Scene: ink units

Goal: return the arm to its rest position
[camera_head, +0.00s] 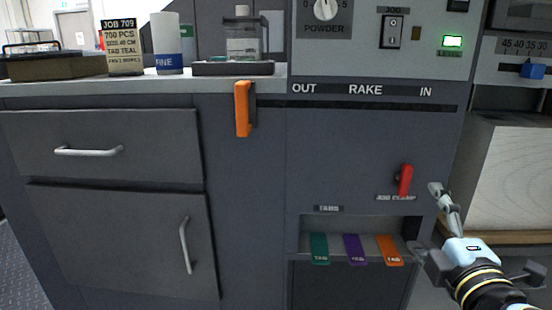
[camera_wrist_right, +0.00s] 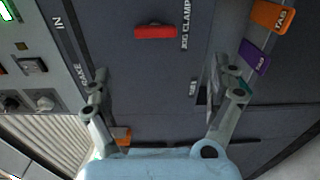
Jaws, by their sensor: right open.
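My right gripper (camera_head: 424,218) is at the lower right of the head view, in front of the machine's dark panel. Its two fingers are spread, and nothing is between them. The right wrist view also shows the open fingers (camera_wrist_right: 160,78) on either side, with the panel beyond. The red job clamp lever (camera_head: 404,180) is just left of the upper finger in the head view. It also shows in the right wrist view (camera_wrist_right: 155,31), apart from the fingers. My left gripper is not in view.
Teal (camera_head: 319,249), purple (camera_head: 355,249) and orange (camera_head: 389,250) tabs sit in the tabs slot, left of my right gripper. The orange rake handle (camera_head: 242,108) stands out at the OUT end. A bottle (camera_head: 167,44) and job card (camera_head: 122,47) stand on the counter (camera_head: 140,85).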

